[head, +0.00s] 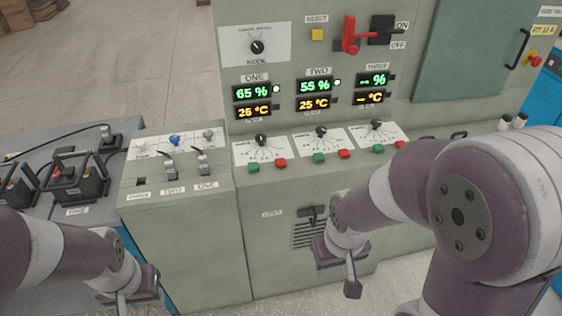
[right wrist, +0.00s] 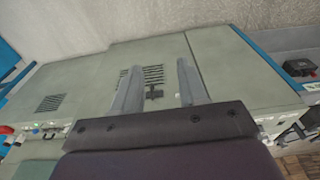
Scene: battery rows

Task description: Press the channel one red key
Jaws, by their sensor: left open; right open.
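The channel one red key (head: 281,163) is a small red block on the sloping console top, under the ONE display (head: 253,92). It stands right of the channel one green key (head: 254,167) and below a black dial (head: 261,140). My right gripper (head: 342,277) is open and empty in front of the console's front face, lower than the key and to its right. In the right wrist view its two fingers (right wrist: 158,88) are spread, with the vented front panel beyond. My left gripper (head: 135,299) is open at the lower left, partly cut off by the frame edge, well away from the key.
Channel two red key (head: 344,154) and green key (head: 319,158) stand to the right. A red lever (head: 351,36) is on the upright panel. A lower cabinet (head: 172,170) with several switches adjoins at left, then a bench with clamped batteries (head: 78,180). A black latch (head: 312,212) juts from the front face.

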